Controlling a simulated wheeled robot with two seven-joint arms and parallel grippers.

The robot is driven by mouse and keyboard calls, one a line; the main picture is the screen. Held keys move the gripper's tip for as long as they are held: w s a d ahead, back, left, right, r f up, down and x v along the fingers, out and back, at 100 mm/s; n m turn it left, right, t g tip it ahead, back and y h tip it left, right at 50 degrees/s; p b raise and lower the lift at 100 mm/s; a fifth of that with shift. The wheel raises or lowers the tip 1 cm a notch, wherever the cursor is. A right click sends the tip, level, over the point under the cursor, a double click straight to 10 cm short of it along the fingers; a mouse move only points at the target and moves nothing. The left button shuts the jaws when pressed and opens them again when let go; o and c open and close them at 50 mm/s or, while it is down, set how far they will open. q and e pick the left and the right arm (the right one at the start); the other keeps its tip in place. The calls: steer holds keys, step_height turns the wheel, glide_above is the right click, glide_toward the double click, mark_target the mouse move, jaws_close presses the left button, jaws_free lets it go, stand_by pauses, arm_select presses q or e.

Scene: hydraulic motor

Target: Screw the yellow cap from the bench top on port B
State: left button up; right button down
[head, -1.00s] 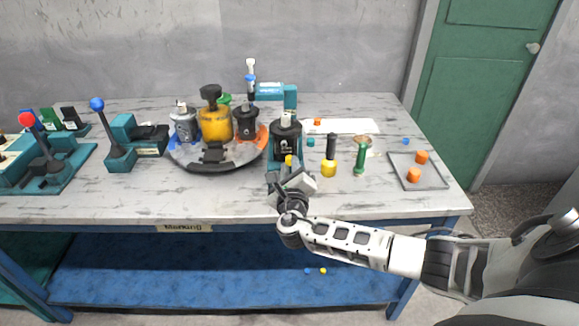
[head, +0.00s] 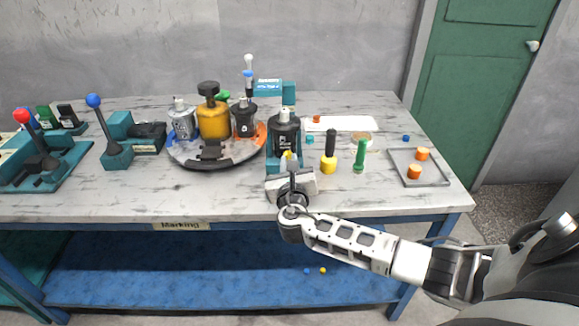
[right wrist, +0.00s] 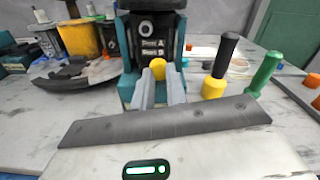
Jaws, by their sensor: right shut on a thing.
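The yellow cap (right wrist: 158,68) is between the fingertips of my right gripper (right wrist: 159,82), which is shut on it. In the head view my right gripper (head: 288,162) is just in front of the black motor (head: 285,132), which sits in a teal stand. My left gripper is not in view.
A yellow-based black-handled tool (head: 329,154) and a green-handled tool (head: 360,156) stand right of the motor. A grey tray (head: 432,177) holds orange caps. A round turntable (head: 215,163) with several motors is to the left. The bench front is clear.

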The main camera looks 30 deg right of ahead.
steer(key=shift+s+f, duration=0.1)
steer(key=shift+f, duration=0.2)
steer(key=m+b, duration=0.2)
steer(key=m, duration=0.2)
steer(key=c, duration=1.5)
jaws_free()
steer(key=shift+d+r, duration=0.1)
steer(key=shift+w+r+p, duration=0.2)
steer(key=shift+r+p, duration=0.2)
